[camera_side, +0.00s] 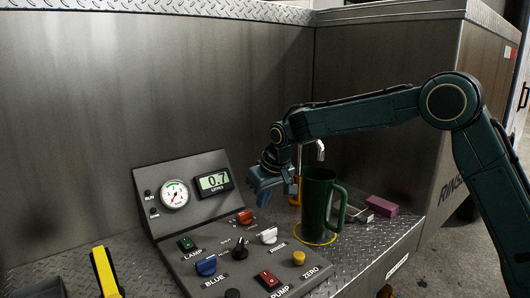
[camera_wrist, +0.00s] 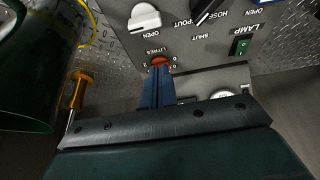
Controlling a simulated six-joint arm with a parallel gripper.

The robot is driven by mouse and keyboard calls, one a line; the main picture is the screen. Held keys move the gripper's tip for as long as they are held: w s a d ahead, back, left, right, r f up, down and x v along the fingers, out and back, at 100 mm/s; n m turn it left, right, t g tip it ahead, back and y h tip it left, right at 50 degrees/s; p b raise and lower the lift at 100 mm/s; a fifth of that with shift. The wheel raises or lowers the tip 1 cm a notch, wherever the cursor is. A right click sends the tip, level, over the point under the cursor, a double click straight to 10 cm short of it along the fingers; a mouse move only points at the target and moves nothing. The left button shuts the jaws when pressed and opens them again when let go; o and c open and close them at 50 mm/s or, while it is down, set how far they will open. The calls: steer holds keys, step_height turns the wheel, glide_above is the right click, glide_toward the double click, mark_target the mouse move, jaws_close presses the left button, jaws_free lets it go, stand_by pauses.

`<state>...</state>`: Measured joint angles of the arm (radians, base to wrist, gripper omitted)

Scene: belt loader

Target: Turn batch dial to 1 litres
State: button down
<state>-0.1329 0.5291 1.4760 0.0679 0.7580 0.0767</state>
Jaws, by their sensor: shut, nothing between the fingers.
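The batch dial is a small red-orange knob (camera_side: 244,217) at the upper part of the sloped grey panel. In the wrist view the red knob (camera_wrist: 159,61) sits by the word LITRES, partly covered by my fingertips. A display (camera_side: 213,182) above reads 0.7 litres. My gripper (camera_side: 262,204) points down near the dial, slightly right of it in the side view. In the wrist view its blue fingers (camera_wrist: 158,75) are together, with nothing between them, their tips at the knob's edge. I cannot tell whether they touch it.
A tall green mug (camera_side: 317,205) stands right of my gripper, under a spout (camera_side: 320,150). The panel holds several other controls, including a white knob (camera_side: 269,236), blue knob (camera_side: 206,266) and yellow button (camera_side: 299,258). A pink block (camera_side: 382,206) lies right.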

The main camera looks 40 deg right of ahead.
mark_target(240, 221)
steer(key=shift+f, duration=0.1)
steer(key=x, duration=1)
steer(key=shift+w, duration=1.95)
steer(key=shift+w+a+m+h, duration=0.1)
steer(key=shift+a+m+h, duration=0.2)
steer(key=shift+m, duration=0.45)
steer(key=shift+w+a+m+h, duration=0.15)
steer(key=shift+m+h, duration=0.15)
steer(key=shift+m, duration=0.45)
steer(key=shift+w+a+m+g+h, duration=0.15)
steer(key=shift+w+m+h, duration=0.1)
steer(key=shift+m, duration=0.5)
steer(key=shift+w+a+m+g+h, duration=0.1)
steer(key=shift+m+h, duration=0.1)
steer(key=shift+m, duration=0.6)
steer(key=shift+w+a+m+g+h, duration=0.15)
steer(key=shift+w+m+h, duration=0.1)
steer(key=shift+m, duration=0.5)
steer(key=shift+w+a, duration=0.2)
steer(key=shift+w, duration=0.35)
